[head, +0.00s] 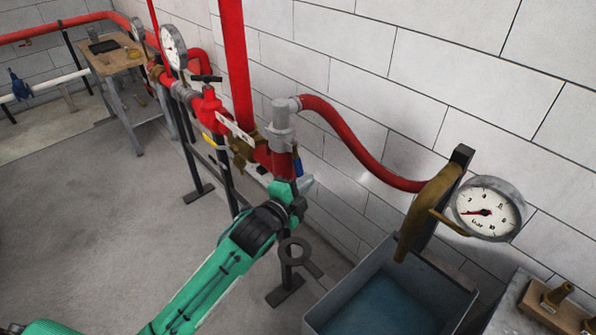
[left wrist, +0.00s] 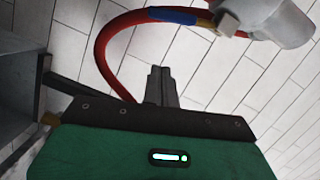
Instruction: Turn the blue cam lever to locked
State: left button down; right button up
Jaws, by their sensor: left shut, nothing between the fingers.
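The blue cam lever (head: 298,166) hangs at the right side of the red pipe, below the grey coupling (head: 282,125). In the left wrist view the lever (left wrist: 172,15) shows as a blue piece at the top, with a yellow part beside it and the grey coupling (left wrist: 270,18) to its right. My left gripper (head: 297,190) is just below the lever in the head view; its fingertips are hard to make out there. In the left wrist view my left gripper (left wrist: 160,75) has its dark fingers together and empty, apart from the lever in the picture. My right gripper is not in view.
A red hose (head: 365,158) runs from the coupling to a brass nozzle (head: 430,205) by a gauge (head: 488,210). A grey open tank (head: 455,292) stands below it. A dark ring (head: 295,251) is below my left wrist. The white wall is close behind; floor at left is clear.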

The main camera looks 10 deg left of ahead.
aim_at(297, 171)
pick_arm(q)
jog(key=w+a+p, duration=0.1)
jog(key=w+a+f, duration=0.1)
jog(key=w, duration=0.1)
jog(key=shift+w+a+p, duration=0.1)
jog(key=shift+a+p, duration=0.05)
jog(key=shift+p, duration=0.2)
jog(key=shift+w+a+f, duration=0.1)
jog(key=shift+a+f, duration=0.05)
jog(key=shift+a, duration=0.15)
jog(key=shift+d, duration=0.1)
jog(key=shift+w+a+f+m+b, duration=0.4)
jog(key=shift+a+m+b, duration=0.1)
jog(key=shift+a, duration=0.1)
jog(key=shift+r+m, duration=0.1)
jog(key=shift+m, duration=0.2)
jog(key=shift+a, duration=0.1)
